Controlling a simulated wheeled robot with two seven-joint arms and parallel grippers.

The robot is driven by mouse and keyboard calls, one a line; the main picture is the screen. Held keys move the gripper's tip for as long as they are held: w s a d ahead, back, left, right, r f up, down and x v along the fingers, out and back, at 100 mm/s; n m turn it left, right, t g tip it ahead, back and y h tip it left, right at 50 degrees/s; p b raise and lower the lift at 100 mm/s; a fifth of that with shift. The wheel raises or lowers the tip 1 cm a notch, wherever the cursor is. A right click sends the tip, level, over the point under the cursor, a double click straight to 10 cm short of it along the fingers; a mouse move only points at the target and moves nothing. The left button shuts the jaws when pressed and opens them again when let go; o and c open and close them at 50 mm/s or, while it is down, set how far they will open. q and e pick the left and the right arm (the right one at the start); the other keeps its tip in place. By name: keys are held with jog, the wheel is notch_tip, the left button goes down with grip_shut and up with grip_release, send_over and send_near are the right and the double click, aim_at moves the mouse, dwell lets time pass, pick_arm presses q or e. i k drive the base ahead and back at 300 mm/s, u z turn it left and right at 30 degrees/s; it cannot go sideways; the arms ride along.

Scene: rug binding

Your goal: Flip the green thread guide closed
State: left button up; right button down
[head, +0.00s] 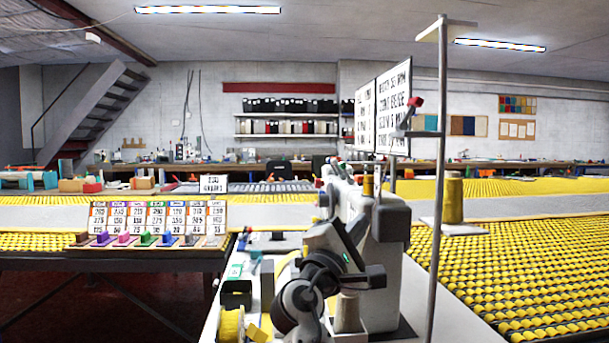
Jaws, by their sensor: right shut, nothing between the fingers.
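The white sewing machine (389,218) stands on the work table in the middle, with its head facing me. A small green strip (346,258) shows among dark parts at the front of the machine. It may be the green thread guide, but it is too small and too covered to tell, and I cannot see whether it is open or closed. My right gripper (338,243), dark grey, is shut and empty in front of the machine, close to the green strip. I cannot tell whether they touch. My arm hides much of the machine's front. My left gripper is out of view.
A thread stand pole (439,180) rises right of the machine, with a yellow cone (453,201) on its plate. A yellow spool (230,324) and a black box (236,293) sit at lower left. A card rack (155,222) with coloured pieces stands left. Yellow material covers the right.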

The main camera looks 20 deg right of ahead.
aim_at(341, 165)
jog(key=i, duration=1)
